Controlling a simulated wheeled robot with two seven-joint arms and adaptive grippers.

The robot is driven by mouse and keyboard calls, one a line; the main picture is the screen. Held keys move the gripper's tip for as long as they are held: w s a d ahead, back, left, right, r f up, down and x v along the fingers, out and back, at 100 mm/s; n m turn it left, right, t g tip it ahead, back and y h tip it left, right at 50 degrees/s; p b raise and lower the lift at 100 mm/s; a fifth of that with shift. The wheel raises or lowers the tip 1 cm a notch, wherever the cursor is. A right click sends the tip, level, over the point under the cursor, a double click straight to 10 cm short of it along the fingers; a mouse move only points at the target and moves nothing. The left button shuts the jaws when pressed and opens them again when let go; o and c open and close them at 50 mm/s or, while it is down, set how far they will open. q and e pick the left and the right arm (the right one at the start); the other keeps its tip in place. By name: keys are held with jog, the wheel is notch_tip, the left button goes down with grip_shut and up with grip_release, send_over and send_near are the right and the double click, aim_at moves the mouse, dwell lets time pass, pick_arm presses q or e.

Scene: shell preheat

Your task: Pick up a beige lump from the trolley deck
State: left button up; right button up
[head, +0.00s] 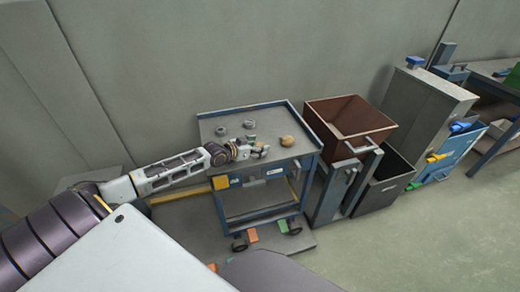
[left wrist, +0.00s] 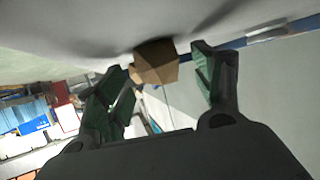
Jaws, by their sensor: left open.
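A rounded beige-brown lump (head: 287,141) lies on the right part of the trolley deck (head: 215,117). My left gripper (head: 258,149) is low over the deck's front part, left of this lump, with a gap between them. In the left wrist view a faceted brown lump (left wrist: 156,62) shows between the two green-padded fingers of the left gripper (left wrist: 162,82). The fingers are spread, and clear space shows on the lump's right side. I cannot tell whether the left finger touches it, or whether it is the same lump. My right gripper is not in view.
Grey lumps (head: 221,130) lie on the deck, behind and left of my left gripper. A brown open bin (head: 350,118) stands right of the trolley, with a dark bin (head: 386,180) in front. A wall is behind the trolley. Floor at the lower right is clear.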

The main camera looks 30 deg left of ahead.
pick_arm(q)
jog(key=shift+w+f, duration=0.1)
dwell(0.3)
jog(key=c, duration=1.2)
